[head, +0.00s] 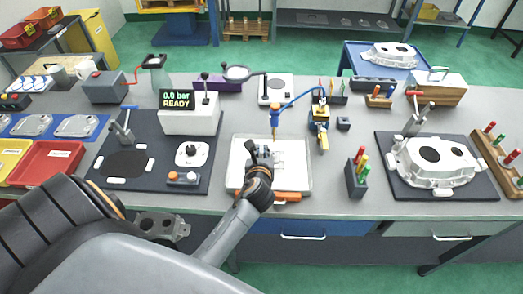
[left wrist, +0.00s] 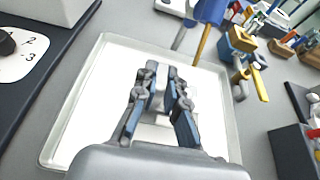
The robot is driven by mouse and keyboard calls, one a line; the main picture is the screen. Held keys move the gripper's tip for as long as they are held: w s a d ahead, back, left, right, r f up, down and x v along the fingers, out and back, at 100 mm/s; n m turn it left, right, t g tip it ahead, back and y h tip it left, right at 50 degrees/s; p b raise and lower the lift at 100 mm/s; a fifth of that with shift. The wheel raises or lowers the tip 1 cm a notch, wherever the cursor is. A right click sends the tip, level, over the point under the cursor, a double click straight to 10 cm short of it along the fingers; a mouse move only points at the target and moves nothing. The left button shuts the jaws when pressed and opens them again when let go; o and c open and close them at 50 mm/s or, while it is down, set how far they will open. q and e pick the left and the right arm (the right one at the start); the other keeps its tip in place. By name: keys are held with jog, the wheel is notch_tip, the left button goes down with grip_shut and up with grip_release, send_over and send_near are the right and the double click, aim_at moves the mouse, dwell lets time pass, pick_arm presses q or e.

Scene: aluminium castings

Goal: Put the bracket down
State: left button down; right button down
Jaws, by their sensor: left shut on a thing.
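My left gripper (head: 259,158) reaches over a white, shallow tray (head: 236,172) in the middle of the bench. In the left wrist view, its two fingers (left wrist: 160,88) point down over the tray (left wrist: 88,110) and are shut on the bracket (left wrist: 163,119). The bracket is a small light grey metal part, mostly hidden by the fingers. In the head view the bracket (head: 279,158) shows pale against the tray, just right of the fingers. I cannot tell whether it touches the tray floor. My right gripper is not in view.
A dark mat with a dial plate (head: 194,154) lies left. A holder with coloured handles (head: 357,178) and a large casting (head: 437,160) stand right. A display (head: 189,100) is behind.

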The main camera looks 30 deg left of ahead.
pick_arm(q)
jog(key=c, duration=1.4)
grip_release()
jog(key=shift+f, duration=0.1)
jog(key=b+v, duration=0.1)
jog(key=v, duration=1.1)
